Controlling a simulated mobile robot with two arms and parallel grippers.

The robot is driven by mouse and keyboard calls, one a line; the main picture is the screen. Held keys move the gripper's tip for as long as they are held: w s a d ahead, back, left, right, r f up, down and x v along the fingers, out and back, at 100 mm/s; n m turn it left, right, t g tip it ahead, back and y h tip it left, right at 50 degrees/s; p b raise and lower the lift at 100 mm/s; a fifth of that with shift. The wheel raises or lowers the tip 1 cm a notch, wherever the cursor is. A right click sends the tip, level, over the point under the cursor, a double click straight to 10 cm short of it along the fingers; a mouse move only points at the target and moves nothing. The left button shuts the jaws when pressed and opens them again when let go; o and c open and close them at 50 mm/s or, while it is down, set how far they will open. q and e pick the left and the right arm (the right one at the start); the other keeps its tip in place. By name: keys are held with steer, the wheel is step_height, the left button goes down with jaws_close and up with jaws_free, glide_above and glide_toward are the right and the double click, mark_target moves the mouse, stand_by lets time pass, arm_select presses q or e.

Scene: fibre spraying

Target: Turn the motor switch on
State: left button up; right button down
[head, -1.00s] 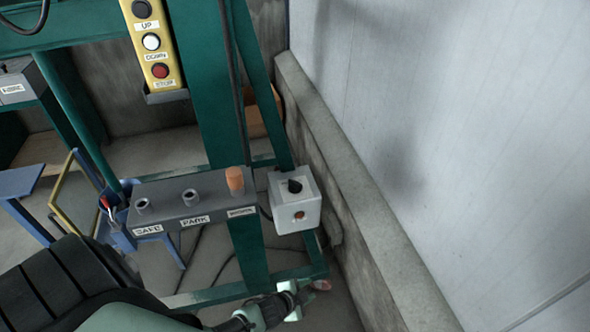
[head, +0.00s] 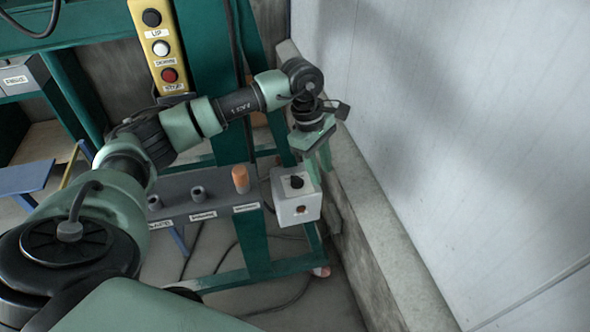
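The motor switch is a black rotary knob (head: 296,182) on top of a light grey box (head: 297,209), which has a small orange-brown round part on its front. The box sits at the right end of the grey shelf on the green frame. My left gripper (head: 318,158) hangs pointing down, just behind and to the right of the knob in the head view, apart from it as far as I can see. Its green fingers are small and partly overlapped, so their opening is unclear. My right gripper is not in view.
An orange plug (head: 240,180) stands on the grey shelf (head: 220,200) beside empty sockets. A yellow button panel (head: 160,48) hangs above on the green frame (head: 205,60). A pale wall (head: 450,120) and a concrete ledge (head: 385,225) run close along the right.

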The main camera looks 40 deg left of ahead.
mark_target(295, 176)
arm_select(q)
steer(key=a+y, duration=0.1)
steer(key=a, duration=0.1)
steer(key=a+r+y, duration=0.1)
steer(key=a, duration=0.4)
steer(key=shift+s+r+y, duration=0.3)
steer(key=shift+r+y, duration=0.1)
step_height(295, 176, down, 6)
steer(key=shift+p, duration=0.9)
steer(key=shift+f, duration=0.65)
jaws_close()
